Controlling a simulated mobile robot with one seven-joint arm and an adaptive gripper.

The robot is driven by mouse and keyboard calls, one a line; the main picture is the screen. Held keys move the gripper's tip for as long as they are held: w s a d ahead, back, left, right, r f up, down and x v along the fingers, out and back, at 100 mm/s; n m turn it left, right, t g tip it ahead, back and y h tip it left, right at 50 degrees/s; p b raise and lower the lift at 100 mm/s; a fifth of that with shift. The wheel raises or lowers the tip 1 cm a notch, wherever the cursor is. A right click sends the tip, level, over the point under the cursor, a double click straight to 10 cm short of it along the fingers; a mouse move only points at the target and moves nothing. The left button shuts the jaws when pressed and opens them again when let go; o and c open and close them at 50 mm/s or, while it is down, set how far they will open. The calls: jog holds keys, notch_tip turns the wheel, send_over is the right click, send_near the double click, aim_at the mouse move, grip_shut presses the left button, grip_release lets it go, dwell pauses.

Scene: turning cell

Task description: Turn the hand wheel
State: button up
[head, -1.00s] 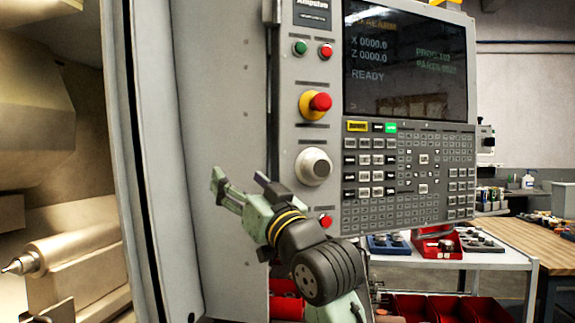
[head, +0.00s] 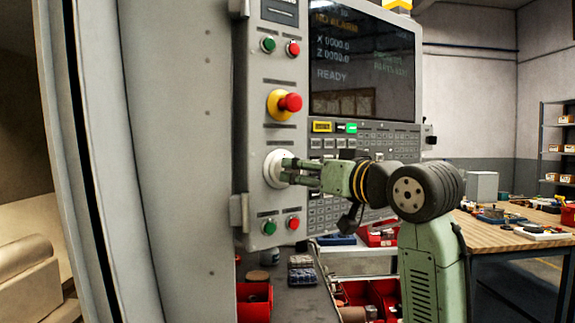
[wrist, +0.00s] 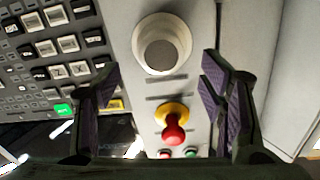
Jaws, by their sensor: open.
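The hand wheel (head: 271,167) is a round, pale knob with a grey face on the front of the machine's control panel, below the red emergency stop. It also shows in the wrist view (wrist: 161,42), at the top middle. My gripper (head: 286,170) points at the wheel from the right, with its fingertips in front of the wheel's right part. I cannot tell whether a fingertip touches the wheel.
The emergency stop (head: 288,103) is above the wheel, and green and red buttons (head: 280,226) are below it. The keypad (head: 380,141) and screen (head: 362,65) are to the right. Red bins (head: 368,296) stand under the panel, and a wooden bench (head: 500,236) is at the right.

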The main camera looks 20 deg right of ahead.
aim_at(292, 170)
jog(key=p+x, duration=0.2)
jog(key=x, duration=0.5)
jog(key=shift+c, duration=0.5)
jog(key=shift+s, duration=0.1)
jog(key=c, duration=0.8)
jog(key=shift+o, duration=0.2)
jog(key=shift+n, duration=0.4)
jog(key=n, duration=0.2)
jog(key=shift+a+n, duration=0.1)
jog(key=shift+n, duration=0.2)
jog(key=shift+n+b, duration=0.45)
jog(key=shift+n, duration=1.35)
